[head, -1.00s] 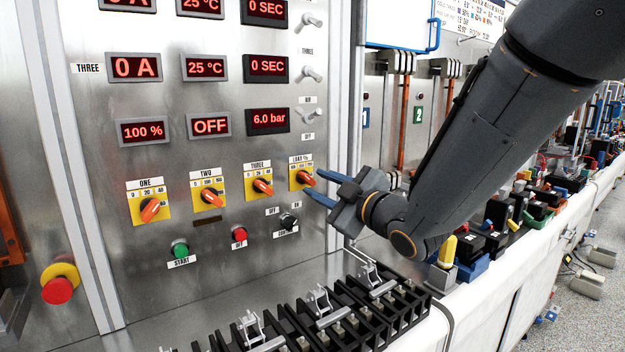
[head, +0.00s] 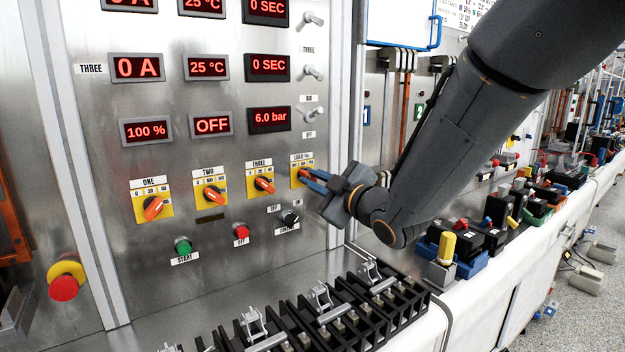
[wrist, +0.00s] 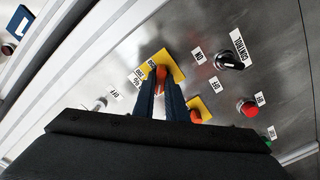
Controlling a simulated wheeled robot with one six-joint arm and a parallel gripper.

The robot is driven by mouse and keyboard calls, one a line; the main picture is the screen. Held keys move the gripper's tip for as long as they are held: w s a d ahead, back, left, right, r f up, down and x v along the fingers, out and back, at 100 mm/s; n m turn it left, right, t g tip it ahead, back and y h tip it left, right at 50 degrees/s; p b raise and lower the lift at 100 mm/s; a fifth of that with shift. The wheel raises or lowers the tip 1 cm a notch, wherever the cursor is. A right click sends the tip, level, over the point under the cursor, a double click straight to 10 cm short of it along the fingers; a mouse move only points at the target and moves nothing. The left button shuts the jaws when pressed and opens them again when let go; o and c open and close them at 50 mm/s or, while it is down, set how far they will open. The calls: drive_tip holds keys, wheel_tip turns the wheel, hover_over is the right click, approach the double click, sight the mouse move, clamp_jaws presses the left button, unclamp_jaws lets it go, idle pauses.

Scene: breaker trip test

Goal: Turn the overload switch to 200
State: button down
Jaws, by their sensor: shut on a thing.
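The overload switch (head: 304,172), an orange knob on a yellow plate labelled LOAD %, is at the right end of the row of rotary switches. It also shows in the wrist view (wrist: 161,73), between my fingertips. My gripper (head: 306,180) has its blue fingers shut on this knob, coming in from the right; it also fills the lower wrist view (wrist: 160,88). The fingers partly cover the knob and its scale, so I cannot read its setting. A red display (head: 146,130) on the panel reads 100 %.
Orange switches ONE (head: 153,207), TWO (head: 215,196) and THREE (head: 264,185) sit to the left. A green START button (head: 183,245), red OFF button (head: 241,232) and black control knob (head: 290,217) are below. Black terminal blocks (head: 325,310) stand on the bench below.

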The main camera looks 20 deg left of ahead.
drive_tip(key=shift+m, duration=0.3)
drive_tip(key=m, duration=0.3)
drive_tip(key=shift+m, duration=0.4)
drive_tip(key=m, duration=0.4)
drive_tip(key=shift+m, duration=0.3)
drive_tip(key=m, duration=0.4)
drive_tip(key=shift+m+p, duration=0.3)
drive_tip(key=shift+p, duration=0.05)
drive_tip(key=shift+w+d+m+p, duration=0.1)
drive_tip(key=shift+m+p, duration=0.4)
drive_tip(key=shift+m, duration=1.5)
drive_tip(key=c, duration=1.8)
unclamp_jaws()
